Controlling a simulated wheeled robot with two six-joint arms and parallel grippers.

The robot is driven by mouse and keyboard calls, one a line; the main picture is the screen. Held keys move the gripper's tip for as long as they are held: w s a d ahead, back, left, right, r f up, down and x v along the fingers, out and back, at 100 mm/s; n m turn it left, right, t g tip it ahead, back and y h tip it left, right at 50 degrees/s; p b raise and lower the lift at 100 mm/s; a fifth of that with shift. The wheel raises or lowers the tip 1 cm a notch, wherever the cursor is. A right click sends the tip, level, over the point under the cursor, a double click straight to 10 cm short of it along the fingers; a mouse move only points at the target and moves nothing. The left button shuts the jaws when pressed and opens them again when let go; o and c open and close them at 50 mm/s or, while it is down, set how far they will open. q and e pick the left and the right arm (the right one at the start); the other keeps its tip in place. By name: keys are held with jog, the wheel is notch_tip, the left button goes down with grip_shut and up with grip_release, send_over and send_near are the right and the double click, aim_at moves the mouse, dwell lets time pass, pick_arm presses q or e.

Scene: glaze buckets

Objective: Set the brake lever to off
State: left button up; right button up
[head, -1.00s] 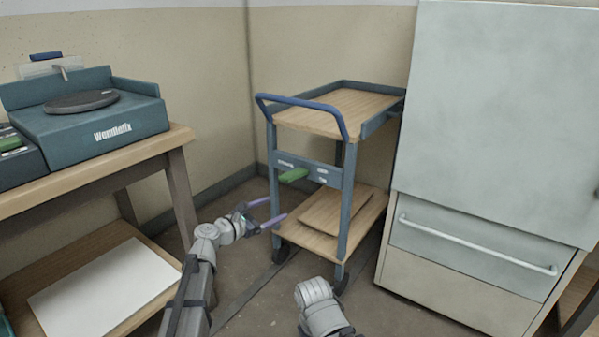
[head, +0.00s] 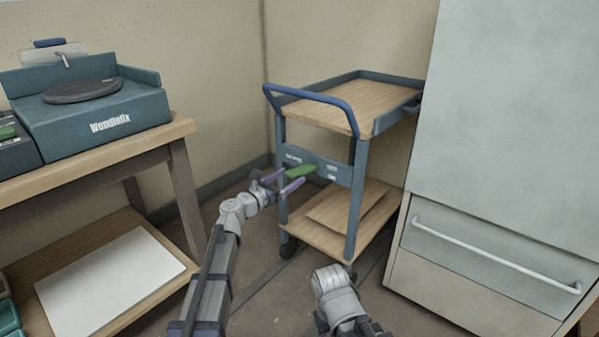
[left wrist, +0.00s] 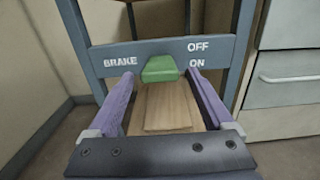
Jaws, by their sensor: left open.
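The green brake lever (head: 300,171) sits on the blue-grey panel (head: 338,174) at the near end of the cart. In the left wrist view the lever (left wrist: 160,69) stands between the word BRAKE on its left and OFF above ON on its right, its front face about level with ON. My left gripper (head: 283,181) is open, with its purple fingers pointing at the lever. In the left wrist view the fingertips (left wrist: 161,76) flank the lever, one on each side, with nothing gripped. My right gripper is not visible; only part of that arm shows.
The cart has a blue push handle (head: 312,98) above the panel and a wooden lower shelf (head: 318,236). A workbench (head: 95,158) with a teal wheel machine (head: 95,120) stands at left. A pale cabinet (head: 510,130) stands close at right.

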aim_at(306, 167)
pick_arm(q)
jog(key=x, duration=0.5)
jog(key=shift+w+d, duration=0.15)
jog(key=shift+w, duration=0.05)
jog(key=shift+c, duration=0.2)
grip_shut()
dwell(0.5)
